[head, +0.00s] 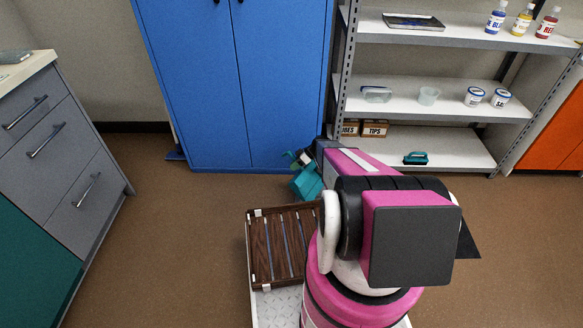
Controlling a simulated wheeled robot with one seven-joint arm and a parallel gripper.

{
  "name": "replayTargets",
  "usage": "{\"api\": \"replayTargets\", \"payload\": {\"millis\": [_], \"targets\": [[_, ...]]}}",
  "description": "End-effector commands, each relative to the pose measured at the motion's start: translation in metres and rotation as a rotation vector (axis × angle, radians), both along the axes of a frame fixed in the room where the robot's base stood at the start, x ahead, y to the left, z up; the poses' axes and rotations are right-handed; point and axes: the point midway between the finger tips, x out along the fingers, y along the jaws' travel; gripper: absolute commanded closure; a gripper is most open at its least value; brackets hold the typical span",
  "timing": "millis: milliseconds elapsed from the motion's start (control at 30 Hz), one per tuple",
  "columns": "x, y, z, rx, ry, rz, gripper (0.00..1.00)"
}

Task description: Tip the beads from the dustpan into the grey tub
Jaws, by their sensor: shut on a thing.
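A teal dustpan (307,183) hangs in front of the blue cabinet, tilted, above the floor. My gripper (301,160) is at its upper end and shut on it; my arm hides part of the hold. I cannot make out any beads in the dustpan at this size. No tub that is clearly the grey one shows; a small pale tub (428,96) stands on the middle shelf, to the right of the dustpan.
A blue cabinet (235,80) stands behind my gripper. A metal shelf rack (440,83) at right holds bottles, jars, boxes and a teal brush (415,158). A brown slatted crate (262,250) sits beside my arm's base. Grey drawers (60,150) stand left; floor between is clear.

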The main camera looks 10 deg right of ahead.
Motion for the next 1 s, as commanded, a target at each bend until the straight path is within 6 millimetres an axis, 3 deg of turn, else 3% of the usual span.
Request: {"api": "replayTargets", "payload": {"millis": [1000], "targets": [[-0.051,-0.057,0.031,0.305,-0.267,0.000,1.00]]}}
